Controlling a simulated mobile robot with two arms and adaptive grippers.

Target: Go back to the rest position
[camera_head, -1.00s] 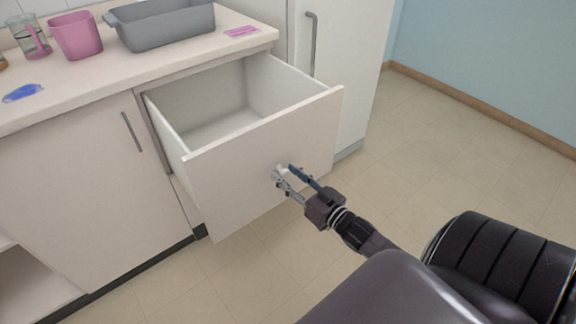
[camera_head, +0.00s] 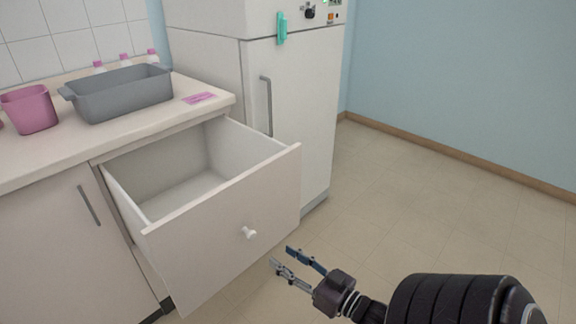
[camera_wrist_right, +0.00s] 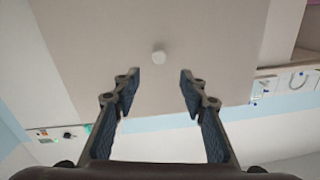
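My right gripper (camera_head: 284,262) is open and empty, in front of the open drawer (camera_head: 222,232) at its lower right. The drawer's round white knob (camera_head: 249,233) is free, with a gap between it and the fingers. In the right wrist view, the two open fingers (camera_wrist_right: 158,85) point toward the knob (camera_wrist_right: 159,57), which stands ahead of them on the drawer front. The drawer is pulled out and looks empty inside. My left gripper does not show in the head view.
The counter (camera_head: 55,150) holds a grey tub (camera_head: 120,97), a pink bin (camera_head: 30,112), a pink flat item (camera_head: 199,98) and bottles with pink caps. A tall white cabinet (camera_head: 300,110) with a handle stands right of the drawer. The floor (camera_head: 430,200) to the right is clear.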

